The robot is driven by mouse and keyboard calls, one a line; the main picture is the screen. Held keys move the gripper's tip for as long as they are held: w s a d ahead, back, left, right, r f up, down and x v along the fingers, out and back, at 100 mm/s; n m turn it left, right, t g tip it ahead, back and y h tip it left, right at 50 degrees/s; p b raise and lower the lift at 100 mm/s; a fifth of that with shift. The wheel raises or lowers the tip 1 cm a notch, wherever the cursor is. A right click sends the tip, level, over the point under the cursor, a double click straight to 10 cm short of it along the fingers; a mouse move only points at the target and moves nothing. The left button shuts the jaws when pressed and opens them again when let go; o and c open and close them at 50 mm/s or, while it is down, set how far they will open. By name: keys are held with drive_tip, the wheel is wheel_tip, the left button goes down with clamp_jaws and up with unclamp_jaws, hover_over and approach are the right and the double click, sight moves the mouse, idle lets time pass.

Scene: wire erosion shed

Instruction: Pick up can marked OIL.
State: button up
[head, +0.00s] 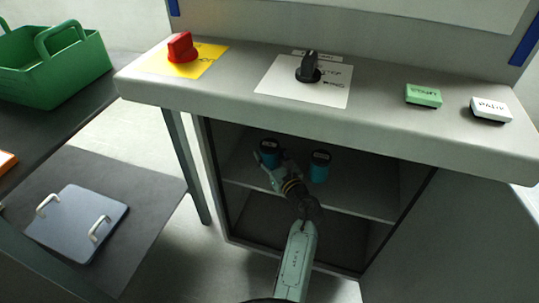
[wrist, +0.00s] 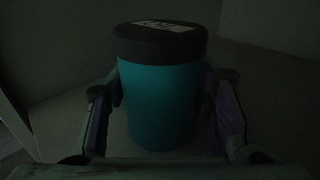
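Two teal cans with black lids stand on the upper shelf inside the cabinet under the counter. In the head view, the left can (head: 269,148) is at my gripper (head: 272,169), which partly hides it. The right can (head: 319,170) stands apart. In the wrist view, one upright teal can (wrist: 160,100) is between the spread fingers of my gripper (wrist: 160,112), one finger on each side. The fingers look open around it; contact is unclear in the dark. Its lid has a pale label (wrist: 166,26) whose letters I cannot read with certainty.
The cabinet shelf (head: 372,203) is dim, with free room right of the cans. The counter (head: 385,120) overhangs it and bears a red knob (head: 181,47), a black knob (head: 309,70), a green block (head: 423,95) and a white block (head: 491,109). A green basket (head: 60,75) stands left.

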drive_tip(key=c, duration=0.8)
drive_tip(key=shift+o, duration=0.2)
